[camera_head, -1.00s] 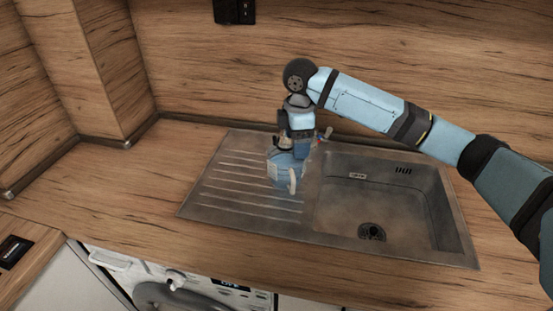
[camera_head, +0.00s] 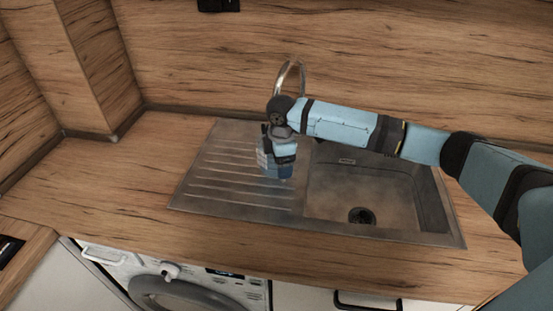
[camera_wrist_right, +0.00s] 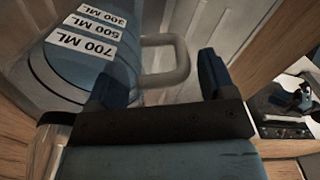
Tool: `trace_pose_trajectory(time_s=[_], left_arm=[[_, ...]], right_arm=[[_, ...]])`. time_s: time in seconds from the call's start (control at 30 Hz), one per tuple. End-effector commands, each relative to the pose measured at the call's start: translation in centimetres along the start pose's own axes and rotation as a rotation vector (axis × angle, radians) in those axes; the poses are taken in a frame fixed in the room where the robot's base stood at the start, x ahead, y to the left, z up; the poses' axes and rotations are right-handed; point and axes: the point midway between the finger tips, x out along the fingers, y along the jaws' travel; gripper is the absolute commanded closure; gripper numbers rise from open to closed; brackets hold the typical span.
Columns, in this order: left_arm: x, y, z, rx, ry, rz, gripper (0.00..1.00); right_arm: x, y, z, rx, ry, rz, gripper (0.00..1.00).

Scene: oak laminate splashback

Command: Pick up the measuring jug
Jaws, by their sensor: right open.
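The measuring jug (camera_wrist_right: 85,55) is a blue-tinted, see-through vessel with white labels reading 700 ML, 500 ML and 300 ML. It fills the upper left of the wrist view, and its pale handle (camera_wrist_right: 178,72) shows between my right gripper's two fingers. My right gripper (camera_wrist_right: 163,75) is open, with no contact visible on the handle. In the head view, my right gripper (camera_head: 279,168) is over the sink's drainer side and hides most of the jug (camera_head: 262,160). My left gripper is not in view.
The metal sink (camera_head: 190,195) has a ribbed drainer on the left and a basin (camera_head: 390,190) on the right. A curved tap (camera_head: 290,72) rises behind my arm. The wooden counter (camera_head: 110,175) is clear on the left. A washing machine (camera_head: 175,285) stands below.

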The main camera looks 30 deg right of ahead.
Motion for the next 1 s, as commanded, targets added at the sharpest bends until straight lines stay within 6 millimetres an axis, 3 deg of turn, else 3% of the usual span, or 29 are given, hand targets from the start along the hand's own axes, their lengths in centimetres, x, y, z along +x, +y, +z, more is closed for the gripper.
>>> trace_pose_trajectory(time_s=[0.13,0.37,0.67,1.0], left_arm=[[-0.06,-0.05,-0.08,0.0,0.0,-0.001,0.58],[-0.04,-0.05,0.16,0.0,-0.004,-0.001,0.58],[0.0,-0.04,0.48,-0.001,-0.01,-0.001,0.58],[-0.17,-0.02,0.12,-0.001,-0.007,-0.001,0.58]], right_arm=[[1.4,-0.05,0.08,0.0,-0.001,-0.001,0.24],[1.55,-0.04,0.09,0.0,0.0,0.0,0.24],[1.37,0.03,0.07,0.0,0.001,0.003,0.9],[1.29,-0.01,0.08,0.001,0.0,0.001,0.9]])
